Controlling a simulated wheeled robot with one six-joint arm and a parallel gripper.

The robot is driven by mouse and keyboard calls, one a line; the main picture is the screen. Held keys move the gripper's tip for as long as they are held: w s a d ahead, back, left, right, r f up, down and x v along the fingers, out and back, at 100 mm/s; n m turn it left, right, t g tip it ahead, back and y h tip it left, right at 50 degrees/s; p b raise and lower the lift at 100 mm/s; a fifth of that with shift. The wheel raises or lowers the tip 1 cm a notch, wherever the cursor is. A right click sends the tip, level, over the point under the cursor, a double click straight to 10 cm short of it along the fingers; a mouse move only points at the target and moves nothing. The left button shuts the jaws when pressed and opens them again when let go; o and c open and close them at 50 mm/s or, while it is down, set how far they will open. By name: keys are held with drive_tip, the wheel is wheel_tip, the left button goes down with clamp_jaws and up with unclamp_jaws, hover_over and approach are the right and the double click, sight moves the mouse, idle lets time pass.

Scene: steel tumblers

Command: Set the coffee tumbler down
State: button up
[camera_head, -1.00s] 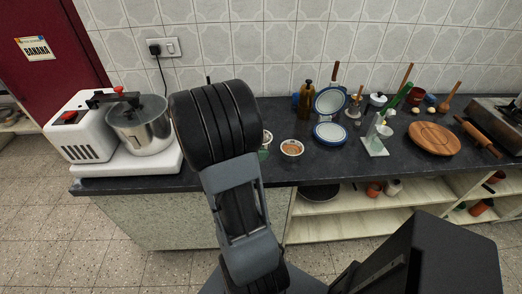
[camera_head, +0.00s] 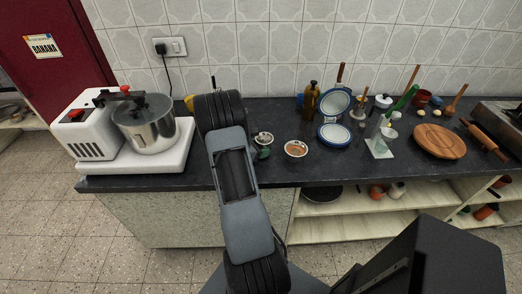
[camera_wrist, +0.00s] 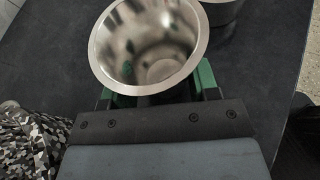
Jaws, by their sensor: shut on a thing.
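The coffee tumbler (camera_wrist: 150,45), a flared shiny steel cup, fills the upper middle of the wrist view with its wide mouth toward the camera. Its inside looks bare. My gripper (camera_wrist: 157,86) is shut on it, with a green finger on either side. Dark countertop (camera_wrist: 50,60) shows around the tumbler, but I cannot tell whether its base touches it.
Another steel vessel (camera_wrist: 222,12) stands close beyond the tumbler's right rim. A patterned grey item (camera_wrist: 30,145) is at lower left. In the head view, a small bowl (camera_head: 296,149) sits right of my arm, and a white appliance with a steel drum (camera_head: 148,125) sits left.

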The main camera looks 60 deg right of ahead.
drive_tip(key=shift+f, duration=0.55)
drive_tip(key=shift+f, duration=0.15)
drive_tip(key=o, duration=1)
